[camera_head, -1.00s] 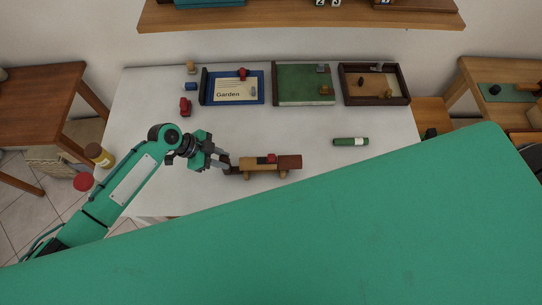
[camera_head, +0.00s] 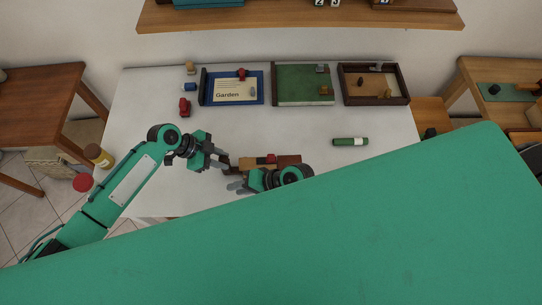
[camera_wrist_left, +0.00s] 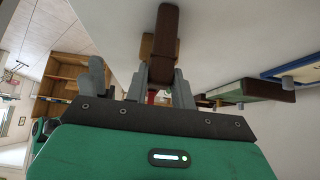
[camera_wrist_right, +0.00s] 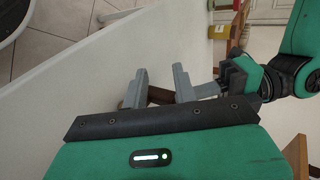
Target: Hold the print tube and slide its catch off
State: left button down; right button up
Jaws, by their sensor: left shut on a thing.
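The print tube (camera_head: 288,159) lies level on the white table, with a dark brown right end and a tan middle; the right wrist view shows a brown part of it (camera_wrist_right: 160,95). Its small red catch (camera_head: 268,158) is on the tan part. My left gripper (camera_head: 227,163) is shut on the tube's dark left end; the tube also shows in the left wrist view (camera_wrist_left: 164,40). My right gripper (camera_head: 234,184) is just in front of the tube's left part, fingers apart and empty. Its arm hides the tube's lower front.
A green cylinder (camera_head: 350,141) lies to the right on the table (camera_head: 300,125). At the back are a blue Garden tray (camera_head: 262,99), a green board (camera_head: 300,82) and a brown tray (camera_head: 375,104). Small red and blue pieces stand back left. My green body covers the front.

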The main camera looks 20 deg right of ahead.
aim_at(273, 155)
jog(key=w+d+r, duration=0.2)
jog(key=w, duration=0.1)
jog(key=w+d+r+n+t, duration=0.1)
jog(key=w+d+r, duration=0.1)
jog(key=w+r, duration=0.1)
jog(key=w+d+r+n+t, duration=0.1)
jog(key=w+d+r, duration=0.1)
jog(key=d, duration=0.1)
jog(key=shift+w+r+h, duration=0.15)
jog(key=shift+w+h, duration=0.25)
jog(key=s+d+n+g+h, duration=0.1)
jog(key=d+n, duration=0.1)
jog(key=n, duration=0.3)
jog(key=s+d+n+g, duration=0.1)
jog(key=d+n, duration=0.2)
jog(key=n, duration=0.2)
jog(key=s+d+r+n+g+h, duration=0.1)
jog(key=d+n, duration=0.2)
jog(key=n, duration=0.2)
jog(key=shift+h, duration=0.3)
jog(key=shift+s+d+n+g, duration=0.2)
jog(key=shift+d+n, duration=0.15)
jog(key=shift+n, duration=0.2)
jog(key=shift+s+d+n+g, duration=0.1)
jog(key=shift+d+n+g, duration=0.1)
jog(key=shift+d+n, duration=0.25)
jog(key=shift+h, duration=0.3)
jog(key=shift+x, duration=3.55)
jog(key=shift+s, duration=0.1)
